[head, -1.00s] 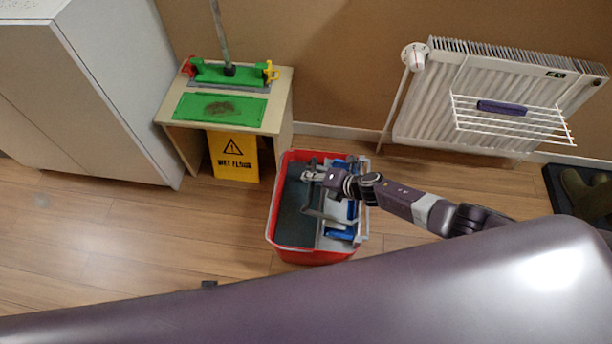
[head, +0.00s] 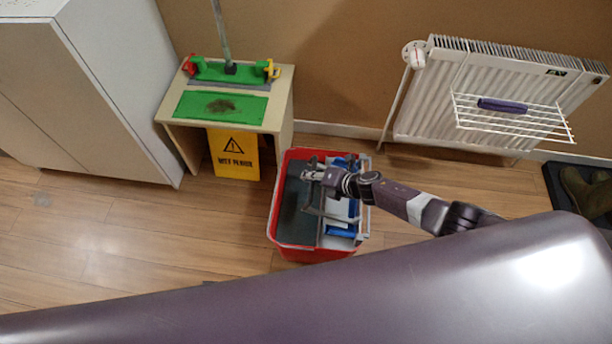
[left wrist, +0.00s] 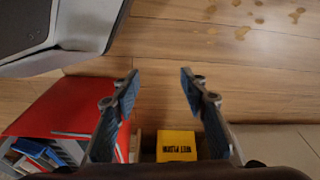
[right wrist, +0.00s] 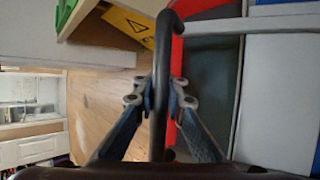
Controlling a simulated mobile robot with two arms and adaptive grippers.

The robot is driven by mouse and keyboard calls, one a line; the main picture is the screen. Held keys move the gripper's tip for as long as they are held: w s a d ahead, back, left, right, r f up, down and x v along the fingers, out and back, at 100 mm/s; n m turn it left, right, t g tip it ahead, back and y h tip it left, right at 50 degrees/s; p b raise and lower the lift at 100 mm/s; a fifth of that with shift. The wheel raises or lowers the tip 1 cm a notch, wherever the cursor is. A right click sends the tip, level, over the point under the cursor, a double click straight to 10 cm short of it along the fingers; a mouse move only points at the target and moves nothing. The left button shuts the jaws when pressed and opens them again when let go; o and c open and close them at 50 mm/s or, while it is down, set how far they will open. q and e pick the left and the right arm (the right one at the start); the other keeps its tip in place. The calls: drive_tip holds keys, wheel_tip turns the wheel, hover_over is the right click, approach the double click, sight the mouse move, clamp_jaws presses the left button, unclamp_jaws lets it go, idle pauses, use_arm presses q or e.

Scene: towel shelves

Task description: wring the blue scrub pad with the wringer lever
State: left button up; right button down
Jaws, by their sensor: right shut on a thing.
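A red bucket (head: 272,222) stands on the floor with dark water on its left side. A grey wringer with blue parts (head: 341,230) fills its right side. I cannot tell whether any of this blue is the scrub pad; my right arm covers part of it. The dark wringer lever (right wrist: 160,85) stands upright between the fingers in the right wrist view. My right gripper (head: 312,175) is shut on it above the bucket. My left gripper (left wrist: 159,75) is open and empty in the left wrist view, with the red bucket (left wrist: 62,108) at its lower left.
A small bench (head: 281,100) with a green board and a mop head stands behind the bucket. A yellow wet floor sign (head: 233,155) is at its front. A cabinet (head: 125,90) is at left, a radiator (head: 440,120) with a drying rack at right.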

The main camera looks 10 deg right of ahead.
use_arm(q)
drive_tip(key=shift+s+f, duration=0.1)
drive_tip(key=shift+s, duration=0.05)
use_arm(e)
drive_tip(key=shift+s+d+f, duration=0.45)
drive_tip(key=shift+s+f, duration=0.05)
drive_tip(key=shift+f, duration=0.2)
drive_tip(key=c, duration=2.4)
unclamp_jaws()
drive_tip(key=o, duration=0.5)
drive_tip(key=shift+w+d+f, duration=0.1)
drive_tip(key=shift+c, duration=0.2)
use_arm(q)
drive_tip(key=shift+w+r, duration=0.2)
drive_tip(key=shift+w, duration=0.5)
use_arm(e)
drive_tip(key=shift+w+r, duration=0.1)
drive_tip(key=shift+r, duration=0.1)
